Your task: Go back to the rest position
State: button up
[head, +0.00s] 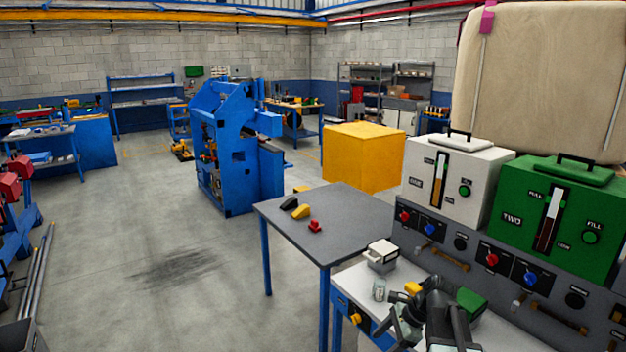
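My dark arm and gripper (405,322) show at the bottom right, over the white bench (362,291) in front of the panel. The fingertips are small and partly covered by the arm, so I cannot tell whether they are open or shut. I see nothing clearly held. A clear jar (379,289) stands left of the gripper. A white box (381,254) sits at the bench's back left.
The grey panel (468,252) with knobs and handles carries a white unit (482,178) and a green unit (572,222). A grey table (345,221) holds black, yellow and red pieces. A blue machine (229,150) and yellow crate (363,158) stand behind.

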jog(key=s+a+f+n+g+h, duration=0.25)
jog(key=s+a+n, duration=0.25)
jog(key=a+n, duration=0.4)
jog(key=shift+s+d+f+n+t+h, duration=0.15)
jog(key=shift+s+d+n+h, duration=0.35)
jog(key=shift+n, duration=0.95)
jog(key=shift+s+d+f+n+t+h, duration=0.1)
jog(key=shift+s+d+n+t+h, duration=0.15)
jog(key=shift+d+n+h, duration=0.85)
jog(key=shift+s+d+f+n+t+h, duration=0.15)
jog(key=shift+s+n, duration=0.3)
jog(key=shift+n, duration=1.4)
